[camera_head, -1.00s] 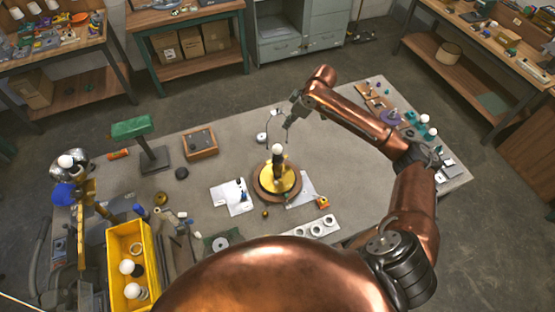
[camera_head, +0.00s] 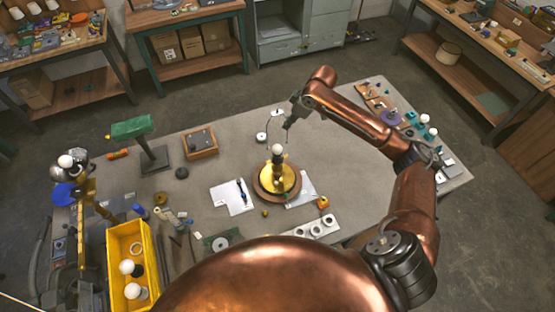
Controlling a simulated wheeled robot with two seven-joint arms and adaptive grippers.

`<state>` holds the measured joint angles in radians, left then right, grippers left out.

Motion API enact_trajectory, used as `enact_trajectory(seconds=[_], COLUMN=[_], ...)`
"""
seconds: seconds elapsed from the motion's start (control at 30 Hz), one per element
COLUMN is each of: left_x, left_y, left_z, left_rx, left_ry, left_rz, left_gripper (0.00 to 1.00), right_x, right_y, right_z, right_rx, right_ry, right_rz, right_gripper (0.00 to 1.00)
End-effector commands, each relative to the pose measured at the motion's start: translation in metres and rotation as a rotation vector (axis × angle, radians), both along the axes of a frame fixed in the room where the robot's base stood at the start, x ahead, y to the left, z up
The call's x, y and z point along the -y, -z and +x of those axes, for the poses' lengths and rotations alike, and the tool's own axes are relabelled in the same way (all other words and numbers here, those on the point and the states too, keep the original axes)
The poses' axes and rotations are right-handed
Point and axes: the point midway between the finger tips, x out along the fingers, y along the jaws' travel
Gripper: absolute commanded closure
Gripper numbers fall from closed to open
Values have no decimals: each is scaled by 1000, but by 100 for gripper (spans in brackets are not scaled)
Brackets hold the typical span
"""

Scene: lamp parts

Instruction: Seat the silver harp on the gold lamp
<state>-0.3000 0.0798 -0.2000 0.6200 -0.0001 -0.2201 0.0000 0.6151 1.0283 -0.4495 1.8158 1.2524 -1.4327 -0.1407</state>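The gold lamp (camera_head: 270,182) stands upright on a round brown base (camera_head: 262,192) near the middle of the table, with a white bulb (camera_head: 278,149) at its top. My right gripper (camera_head: 287,135) is above and slightly right of the bulb in the picture, apart from it, pointing down. Its fingers are too small to tell whether they are open or shut. A thin dark curved line (camera_head: 267,124) shows just left of the gripper. I cannot tell whether it is the silver harp or a cord, or whether the gripper holds it. My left gripper is not in view.
White sheets (camera_head: 228,199) lie beside the lamp base. A white holder with round holes (camera_head: 317,227) is in front. The table right of the gold lamp (camera_head: 345,170) is clear.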

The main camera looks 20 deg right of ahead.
Motion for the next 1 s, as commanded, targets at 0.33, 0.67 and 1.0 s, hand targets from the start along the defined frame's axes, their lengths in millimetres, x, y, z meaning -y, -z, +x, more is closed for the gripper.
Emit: enact_trajectory(seconds=[0.33,0.67,1.0], left_x=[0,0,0], left_y=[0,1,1], left_z=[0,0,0], left_rx=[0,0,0], left_ry=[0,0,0], left_rz=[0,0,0], left_gripper=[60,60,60], right_x=[0,0,0], right_y=[11,30,40], right_z=[0,0,0], right_rx=[-2,-2,1], right_ry=[0,1,0], right_rz=[1,0,1], right_gripper=[100,100,100])
